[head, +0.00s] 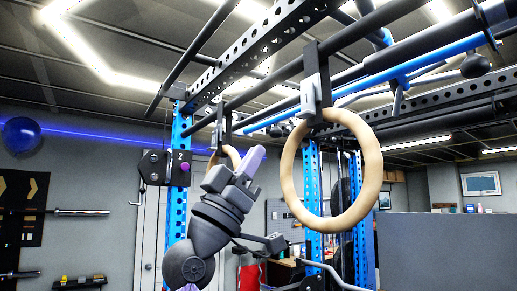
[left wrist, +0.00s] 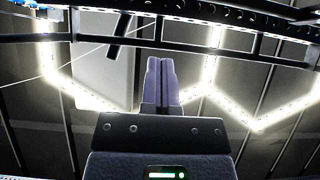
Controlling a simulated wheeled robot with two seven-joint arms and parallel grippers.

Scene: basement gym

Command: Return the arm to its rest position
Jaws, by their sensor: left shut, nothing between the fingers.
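My left gripper (head: 250,160) is raised in the middle of the head view, pointing up and to the right. Its pale purple fingers are closed together with nothing between them. The left wrist view shows the same shut fingers (left wrist: 161,82) pointing up toward the ceiling. The dark arm comes up from the bottom, left of centre. A wooden gym ring (head: 283,180) hangs to the right of the gripper, apart from it in the picture. A second wooden ring (head: 232,154) hangs behind the gripper and is partly hidden by it. My right gripper is not in view.
A rack with blue uprights (head: 178,190) and a perforated dark beam (head: 255,48) spans overhead, close to the raised arm. Barbells (head: 80,212) are at the left wall. A grey panel (head: 445,250) fills the lower right.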

